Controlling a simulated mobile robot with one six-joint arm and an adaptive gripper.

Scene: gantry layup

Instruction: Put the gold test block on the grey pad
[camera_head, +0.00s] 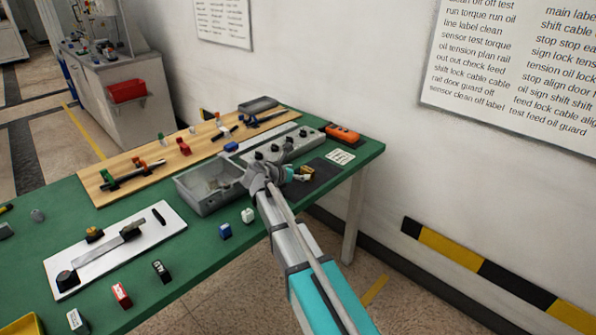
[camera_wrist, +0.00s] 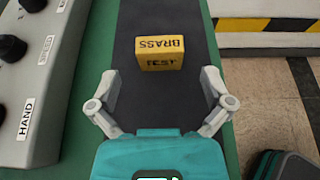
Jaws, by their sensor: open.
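The gold test block (camera_wrist: 161,53), marked BRASS TEST, rests on the dark grey pad (camera_wrist: 200,30) in the wrist view. It also shows small in the head view (camera_head: 306,172), on the pad (camera_head: 325,171) near the table's right edge. My gripper (camera_wrist: 160,88) is open, its two fingers apart and with nothing between them. In the wrist view the block lies just beyond the fingertips, roughly centred. In the head view my gripper (camera_head: 278,172) is left of the block and partly hides that area.
A grey control box with black knobs (camera_head: 283,146) stands beside the pad. A grey open bin (camera_head: 208,203) is left of my gripper. An orange device (camera_head: 342,134) and a white label card (camera_head: 340,157) lie behind the pad. The wall is close beyond the table.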

